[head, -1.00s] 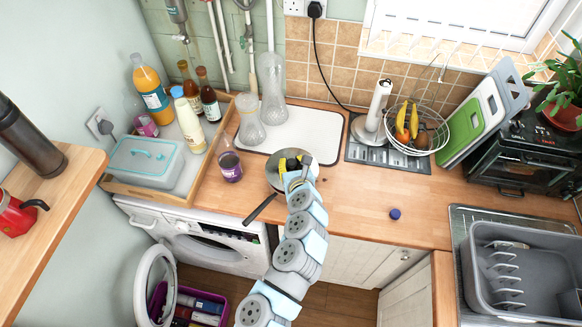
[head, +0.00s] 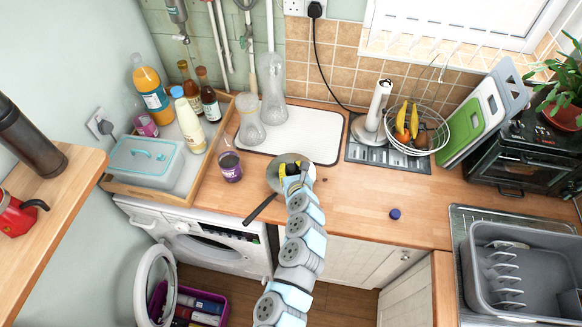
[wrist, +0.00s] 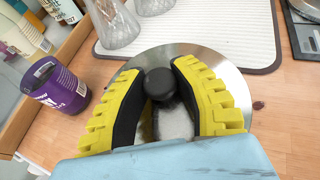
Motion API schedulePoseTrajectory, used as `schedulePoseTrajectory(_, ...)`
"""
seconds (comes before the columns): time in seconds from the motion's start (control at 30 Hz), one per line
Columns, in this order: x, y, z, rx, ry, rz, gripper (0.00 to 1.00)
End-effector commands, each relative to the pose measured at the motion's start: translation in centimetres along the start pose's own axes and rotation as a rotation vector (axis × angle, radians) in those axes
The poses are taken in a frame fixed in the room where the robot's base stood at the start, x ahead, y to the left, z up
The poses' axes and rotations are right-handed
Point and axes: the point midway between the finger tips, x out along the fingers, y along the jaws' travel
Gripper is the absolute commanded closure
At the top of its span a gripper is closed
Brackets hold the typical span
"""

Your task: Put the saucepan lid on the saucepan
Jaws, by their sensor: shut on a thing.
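The saucepan lid (wrist: 225,78) is a shiny metal disc with a black knob (wrist: 160,84) in the wrist view. My gripper (wrist: 162,88) has its yellow, black-padded fingers on both sides of the knob, shut on it. In the head view, my gripper (head: 290,168) is over the saucepan, whose dark handle (head: 260,208) points to the lower left. The lid (head: 274,176) covers most of the pan's round outline there. The pan's body is largely hidden, and I cannot tell whether the lid touches its rim.
A purple-labelled jar (head: 230,167) stands left of the pan. Behind are a white draining mat (head: 310,130) and glass bottles (head: 272,90). A small blue cap (head: 395,214) lies right, on mostly clear worktop. A fruit basket (head: 418,132) is farther back.

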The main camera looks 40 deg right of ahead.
Motion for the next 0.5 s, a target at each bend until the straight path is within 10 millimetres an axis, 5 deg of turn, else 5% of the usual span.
schedulePoseTrajectory(0.3,0.21,0.01,-0.52,0.000,0.000,0.000,1.00)
schedulePoseTrajectory(0.33,0.20,0.02,-0.48,-0.001,0.000,0.000,0.66)
schedulePoseTrajectory(0.4,0.18,0.02,-0.44,-0.001,0.000,0.000,0.46)
schedulePoseTrajectory(0.5,0.18,0.03,-0.44,-0.001,0.000,0.000,0.46)
